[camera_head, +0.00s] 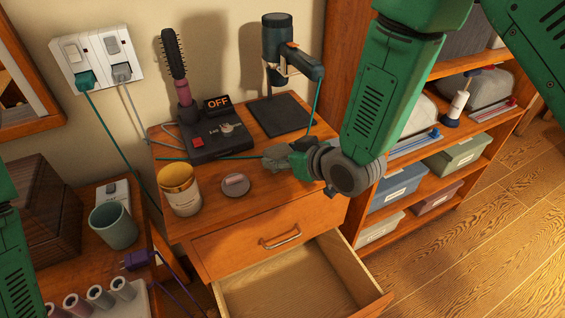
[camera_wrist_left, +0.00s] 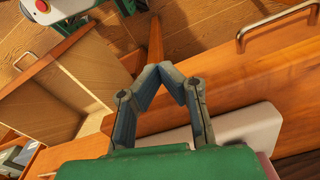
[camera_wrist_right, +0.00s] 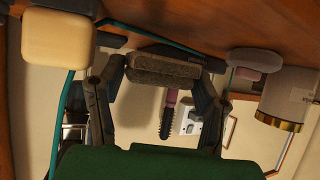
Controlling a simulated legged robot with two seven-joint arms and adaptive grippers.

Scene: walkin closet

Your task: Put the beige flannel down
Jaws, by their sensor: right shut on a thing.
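The beige flannel (camera_wrist_right: 165,68) is a small folded, rough-textured pad, looking grey-brown in the shade. My right gripper (camera_wrist_right: 160,85) is shut on it, with a finger on each side. In the head view the flannel (camera_head: 276,156) is small and partly hidden by my right gripper (camera_head: 282,158), low over the right part of the wooden cabinet top (camera_head: 225,217). I cannot tell whether it touches the wood. My left gripper (camera_wrist_left: 161,73) is shut and empty, its fingertips meeting in front of a wooden drawer front (camera_wrist_left: 240,85).
A candle jar (camera_head: 182,192), a round grey disc (camera_head: 235,185), a hairbrush stand (camera_head: 205,135) and a black stand (camera_head: 280,115) occupy the top. A beige block (camera_wrist_right: 60,38) is near the right gripper. The open drawer (camera_head: 290,285) is empty below.

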